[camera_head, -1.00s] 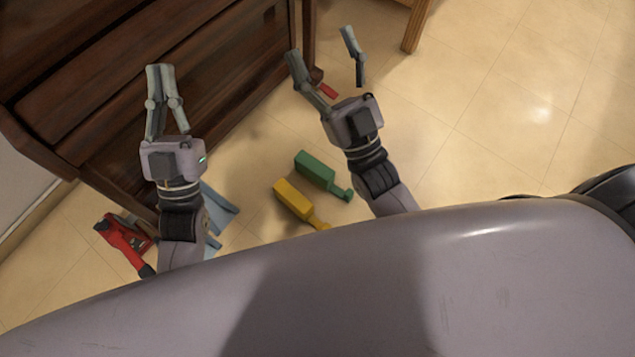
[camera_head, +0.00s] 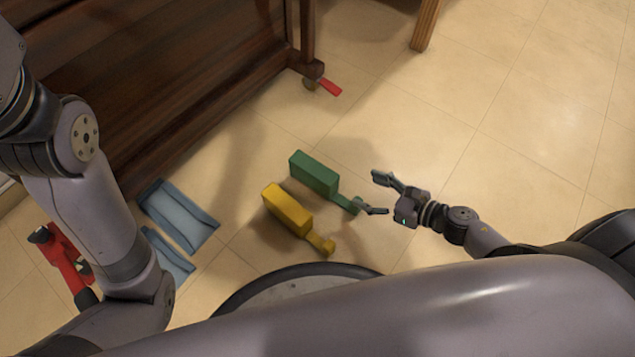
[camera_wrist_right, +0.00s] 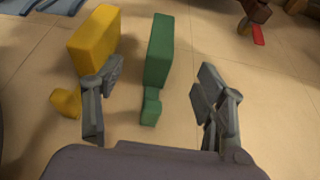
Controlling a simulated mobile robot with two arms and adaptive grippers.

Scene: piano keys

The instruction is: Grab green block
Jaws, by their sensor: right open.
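The green block (camera_head: 315,174) lies on the tiled floor in the head view, with a narrower handle-like end pointing to the lower right. My right gripper (camera_head: 378,194) is open and empty beside that narrow end, on its right. In the right wrist view the green block (camera_wrist_right: 158,60) shows ahead, and its narrow end lies between the two spread fingers (camera_wrist_right: 150,105) in the picture. I cannot tell whether a finger touches it. My left arm is at the left of the head view; its gripper is out of view.
A yellow block (camera_head: 287,209) of similar shape lies close beside the green one. Blue folded pieces (camera_head: 180,217), a red tool (camera_head: 64,262) and a red-handled item (camera_head: 329,87) lie on the floor. A dark wooden piano (camera_head: 190,70) stands behind. Floor at the right is clear.

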